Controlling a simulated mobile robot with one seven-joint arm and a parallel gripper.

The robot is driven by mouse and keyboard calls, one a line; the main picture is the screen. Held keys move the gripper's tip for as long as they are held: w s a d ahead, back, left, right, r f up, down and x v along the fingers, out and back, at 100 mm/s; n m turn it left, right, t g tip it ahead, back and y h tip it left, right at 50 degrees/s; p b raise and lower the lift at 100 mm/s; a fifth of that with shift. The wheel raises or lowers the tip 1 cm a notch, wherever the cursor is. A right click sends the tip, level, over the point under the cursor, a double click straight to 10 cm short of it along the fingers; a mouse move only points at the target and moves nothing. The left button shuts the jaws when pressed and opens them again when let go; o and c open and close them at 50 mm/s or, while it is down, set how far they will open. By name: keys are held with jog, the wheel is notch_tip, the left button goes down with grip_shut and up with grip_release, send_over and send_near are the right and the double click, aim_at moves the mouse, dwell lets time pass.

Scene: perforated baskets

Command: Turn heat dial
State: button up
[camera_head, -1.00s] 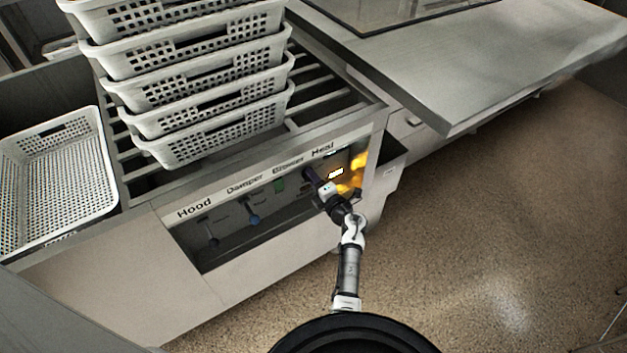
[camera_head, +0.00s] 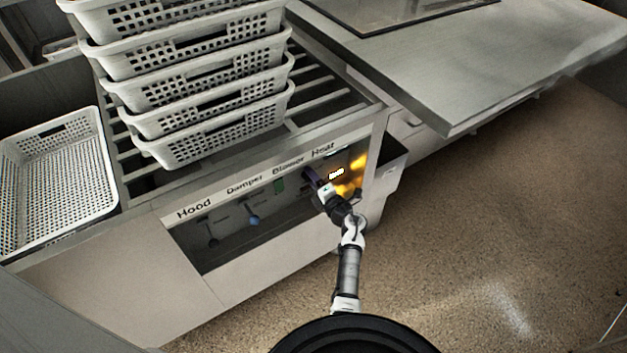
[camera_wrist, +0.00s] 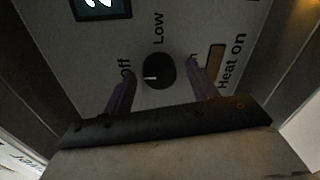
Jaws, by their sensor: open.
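The heat dial (camera_wrist: 159,71) is a round black knob with a white pointer mark, seen in the wrist view on a grey panel. The pointer faces left, toward the word "Off"; "Low" is printed above it. My gripper (camera_wrist: 160,82) is open, with one purple finger on each side of the dial and a gap to both. In the head view my gripper (camera_head: 312,180) is at the panel under the "Heat" label (camera_head: 323,149), and it hides the dial there.
A lit display (camera_head: 336,174) and an orange glow are right of my gripper. The damper knob (camera_head: 254,219) and hood knob (camera_head: 212,242) are to the left. Stacked white baskets (camera_head: 210,131) stand on the slatted top above. The floor at right is clear.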

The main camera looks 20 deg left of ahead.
jog(key=v, duration=1.4)
jog(key=shift+r, duration=0.15)
jog(key=shift+a, duration=0.1)
